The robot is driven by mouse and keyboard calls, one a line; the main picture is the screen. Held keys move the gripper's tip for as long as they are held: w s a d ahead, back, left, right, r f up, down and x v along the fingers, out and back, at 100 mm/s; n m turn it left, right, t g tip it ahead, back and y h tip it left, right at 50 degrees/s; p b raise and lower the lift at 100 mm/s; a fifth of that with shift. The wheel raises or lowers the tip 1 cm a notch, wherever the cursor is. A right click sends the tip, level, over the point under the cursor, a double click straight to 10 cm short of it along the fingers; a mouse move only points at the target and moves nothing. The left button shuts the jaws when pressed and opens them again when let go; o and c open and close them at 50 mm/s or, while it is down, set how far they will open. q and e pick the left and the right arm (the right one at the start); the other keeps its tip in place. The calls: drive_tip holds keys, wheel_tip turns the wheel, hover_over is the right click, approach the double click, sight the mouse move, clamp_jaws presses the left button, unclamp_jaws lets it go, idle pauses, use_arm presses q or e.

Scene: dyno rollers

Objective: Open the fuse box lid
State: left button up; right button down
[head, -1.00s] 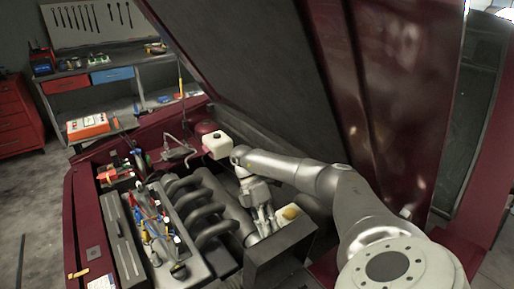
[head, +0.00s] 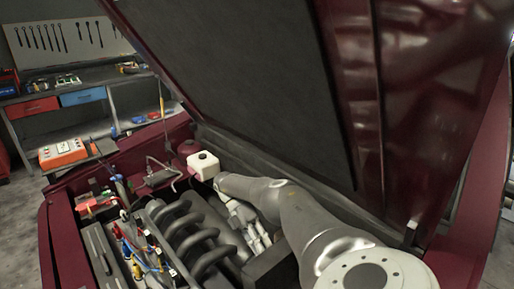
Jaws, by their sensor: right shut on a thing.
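A dark box (head: 266,268), which looks like the fuse box, sits in the engine bay to the right of the curved intake pipes. My right arm hides much of it. My right gripper (head: 257,241) points down at the box's far left edge. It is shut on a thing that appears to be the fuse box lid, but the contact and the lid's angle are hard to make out. My left gripper is out of view.
The raised hood (head: 250,90) hangs over the bay, above my right arm. A white reservoir (head: 203,166) stands just beyond the gripper. Intake pipes (head: 190,228) and coloured wires (head: 128,250) lie to the left. A workbench (head: 85,95) stands behind the car.

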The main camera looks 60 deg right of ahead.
drive_tip(key=shift+s+a+f, duration=0.1)
drive_tip(key=shift+a+f, duration=0.1)
drive_tip(key=shift+f, duration=0.4)
drive_tip(key=shift+s+a+f, duration=0.1)
drive_tip(key=shift+a+f, duration=0.1)
drive_tip(key=shift+f, duration=0.4)
drive_tip(key=c, duration=1.7)
unclamp_jaws()
drive_tip(key=o, duration=0.4)
drive_tip(key=shift+s+d+r, duration=0.1)
drive_tip(key=shift+s, duration=0.1)
drive_tip(key=shift+w, duration=0.2)
drive_tip(key=shift+c, duration=0.4)
drive_tip(key=shift+r, duration=0.2)
drive_tip(key=shift+c, duration=0.3)
drive_tip(key=shift+w+d+r, duration=0.15)
drive_tip(key=shift+r, duration=0.35)
drive_tip(key=shift+c, duration=0.4)
wheel_tip(320, 180, up, 10)
drive_tip(key=shift+s+f, duration=0.2)
drive_tip(key=shift+f, duration=0.05)
